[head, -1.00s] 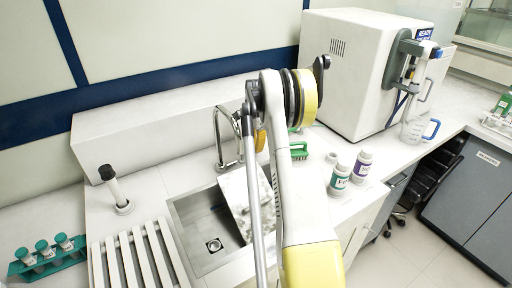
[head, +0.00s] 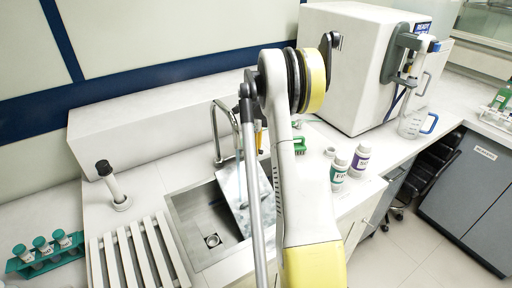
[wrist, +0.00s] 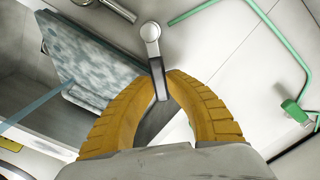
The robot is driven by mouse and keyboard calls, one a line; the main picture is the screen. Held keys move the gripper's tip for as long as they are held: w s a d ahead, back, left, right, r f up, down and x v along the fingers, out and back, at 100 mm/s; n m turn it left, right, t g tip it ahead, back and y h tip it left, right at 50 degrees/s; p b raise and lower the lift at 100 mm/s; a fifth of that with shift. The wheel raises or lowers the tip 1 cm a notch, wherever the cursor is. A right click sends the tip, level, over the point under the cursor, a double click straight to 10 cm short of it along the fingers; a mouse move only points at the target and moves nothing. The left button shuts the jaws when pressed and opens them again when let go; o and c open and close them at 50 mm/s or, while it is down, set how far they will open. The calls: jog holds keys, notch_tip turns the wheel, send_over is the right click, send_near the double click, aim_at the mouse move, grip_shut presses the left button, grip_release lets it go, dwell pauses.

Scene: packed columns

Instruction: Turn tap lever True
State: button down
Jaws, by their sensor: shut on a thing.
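The chrome tap (head: 216,132) stands at the back of the sink, its spout arching over it. In the wrist view its grey lever (wrist: 157,72) runs down from a round metal knob (wrist: 150,32). My gripper (wrist: 168,78) has its yellow ribbed fingers closed around the lever, with the lever between the tips. In the head view my gripper (head: 258,138) shows only as a bit of yellow beside the tap, and my arm hides most of it and the lever.
The sink (head: 185,215) holds a tilted mottled panel (head: 234,195). A green brush (head: 299,145) and two bottles, one teal-labelled (head: 339,170) and one purple-labelled (head: 361,158), stand to the right. A white drying rack (head: 130,255) lies at front left. A large white machine (head: 350,65) stands behind.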

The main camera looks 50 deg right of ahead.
aim_at(250, 160)
jog(key=a+m, duration=0.2)
jog(key=m, duration=0.1)
jog(key=shift+s+m, duration=0.3)
jog(key=shift+a+m, duration=0.55)
jog(key=shift+m, duration=0.4)
jog(key=shift+a+m, duration=0.5)
jog(key=shift+m, duration=0.45)
jog(key=c, duration=1.3)
grip_release()
jog(key=shift+c, duration=0.2)
notch_tip(250, 160, up, 12)
